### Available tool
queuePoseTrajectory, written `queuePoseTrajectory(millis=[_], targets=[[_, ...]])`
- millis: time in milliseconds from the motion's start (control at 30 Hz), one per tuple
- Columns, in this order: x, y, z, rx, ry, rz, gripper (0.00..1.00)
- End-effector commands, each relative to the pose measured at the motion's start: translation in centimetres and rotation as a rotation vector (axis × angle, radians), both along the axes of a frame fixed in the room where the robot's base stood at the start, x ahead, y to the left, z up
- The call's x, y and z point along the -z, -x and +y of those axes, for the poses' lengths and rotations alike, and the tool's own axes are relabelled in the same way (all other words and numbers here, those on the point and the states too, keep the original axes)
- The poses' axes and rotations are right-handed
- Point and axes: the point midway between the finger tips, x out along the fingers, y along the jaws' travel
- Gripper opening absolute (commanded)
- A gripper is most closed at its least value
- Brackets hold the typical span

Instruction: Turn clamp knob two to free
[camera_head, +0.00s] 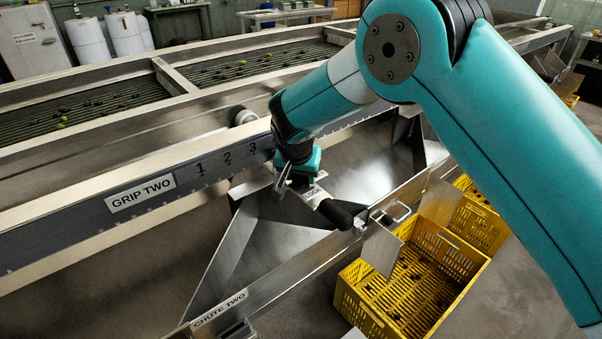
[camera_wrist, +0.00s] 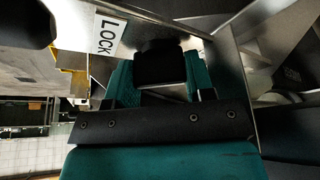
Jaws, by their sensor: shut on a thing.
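My gripper (camera_head: 290,172) reaches down beside the long metal beam, above the chute. In the wrist view my gripper (camera_wrist: 160,78) has its teal fingers on both sides of a dark, blocky knob (camera_wrist: 160,62) and is shut on it. The knob sits beside a white LOCK label (camera_wrist: 107,36). In the head view my gripper hides the knob, and a small white label (camera_head: 313,193) shows just below. I cannot read the knob's turn angle or see a "free" label.
A black cylindrical grip (camera_head: 338,213) sticks out close below my gripper. The chute's edge carries a CHUTE TWO label (camera_head: 219,308). The beam carries a GRIP TWO label (camera_head: 140,195) and numbers. Yellow crates (camera_head: 436,247) stand on the floor at the right.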

Motion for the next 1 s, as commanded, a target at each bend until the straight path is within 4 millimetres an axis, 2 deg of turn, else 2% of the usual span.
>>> queuePoseTrajectory(millis=[367, 1000], targets=[[0.08, 0.0, -0.14, -0.154, 0.001, 0.001, 0.25], [0.02, -0.04, -0.14, -0.708, 0.001, 0.001, 0.25]])
